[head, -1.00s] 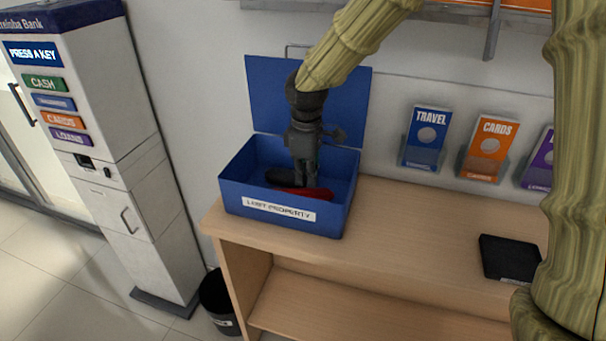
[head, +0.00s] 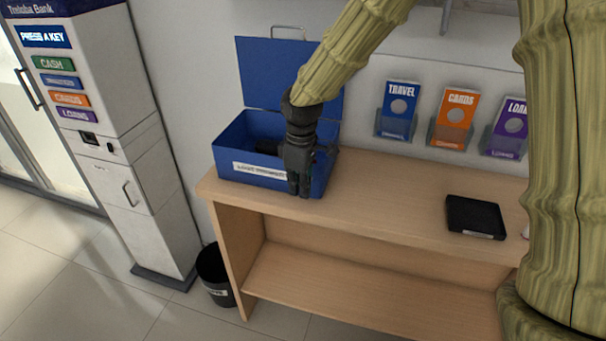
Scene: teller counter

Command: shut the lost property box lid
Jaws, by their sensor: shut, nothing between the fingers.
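The blue lost property box (head: 232,165) stands at the left end of the wooden counter. Its blue lid (head: 262,72) stands open and upright at the back, with a thin wire handle (head: 289,31) at its top edge. My gripper (head: 302,192) is shut and empty, pointing down in front of the box's right front part. It covers part of the front wall and the end of the white label. A dark item (head: 266,147) shows inside the box; the rest of the inside is hidden. I cannot tell whether the gripper touches the box.
A black flat pad (head: 474,216) lies on the counter (head: 385,205) at the right. Leaflet holders with travel (head: 398,110), cards (head: 454,117) and loans (head: 508,126) leaflets are on the wall behind. A black bin (head: 214,275) and a bank machine (head: 130,130) stand left. The counter's middle is clear.

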